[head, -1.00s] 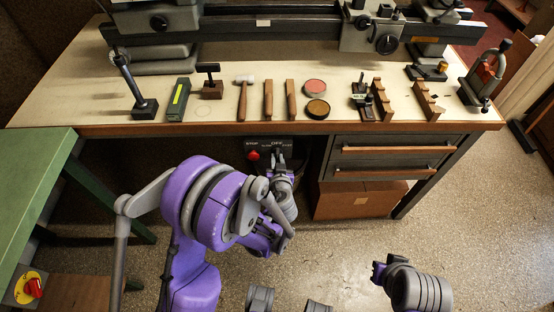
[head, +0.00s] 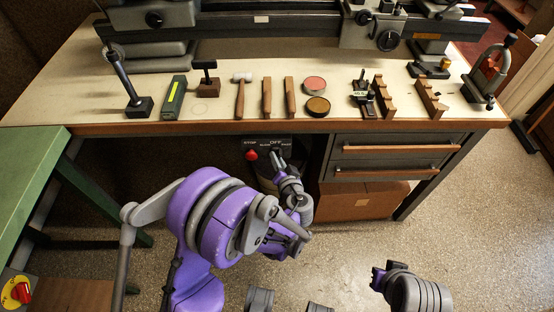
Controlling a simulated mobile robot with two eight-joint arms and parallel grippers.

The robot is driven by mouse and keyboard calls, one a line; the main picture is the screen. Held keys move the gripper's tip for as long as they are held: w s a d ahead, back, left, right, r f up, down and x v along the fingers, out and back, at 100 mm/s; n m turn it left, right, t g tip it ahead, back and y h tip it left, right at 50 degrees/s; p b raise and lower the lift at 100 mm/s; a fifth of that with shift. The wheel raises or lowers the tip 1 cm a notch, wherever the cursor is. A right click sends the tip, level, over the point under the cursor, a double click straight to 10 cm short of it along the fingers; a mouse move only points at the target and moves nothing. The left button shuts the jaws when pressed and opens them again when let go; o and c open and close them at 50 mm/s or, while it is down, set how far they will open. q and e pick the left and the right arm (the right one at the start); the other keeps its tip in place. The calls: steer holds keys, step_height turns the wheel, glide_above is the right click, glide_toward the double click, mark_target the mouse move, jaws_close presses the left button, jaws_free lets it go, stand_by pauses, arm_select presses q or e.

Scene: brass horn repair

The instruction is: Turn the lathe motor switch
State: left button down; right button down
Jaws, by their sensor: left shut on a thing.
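The lathe motor switch panel (head: 284,142) is a dark box under the front edge of the bench, with "STOP" and "OFF" lettering. A round red stop button (head: 251,154) sits at its left. My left gripper (head: 277,157) reaches up to the panel just below the "OFF" mark and is shut on the switch handle. The fingers mostly hide the handle, so its exact angle is unclear. My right gripper (head: 378,274) is low at the right, over the floor and away from the bench. Its fingers are too small to read.
The wooden bench (head: 330,58) holds the lathe (head: 285,28), a mallet (head: 241,97), files and tins. Drawers (head: 392,158) and a cardboard box (head: 362,200) are right of the panel. Floor at right is open.

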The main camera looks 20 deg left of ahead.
stand_by(0.4)
arm_select(q)
steer(key=c, duration=0.8)
jaws_free()
steer(key=shift+c, duration=0.2)
steer(key=shift+s+d, duration=0.1)
steer(key=v, duration=1)
steer(key=shift+s+r+p, duration=0.2)
steer(key=shift+s+p, duration=0.05)
steer(key=shift+p, duration=0.05)
steer(key=shift+d, duration=0.1)
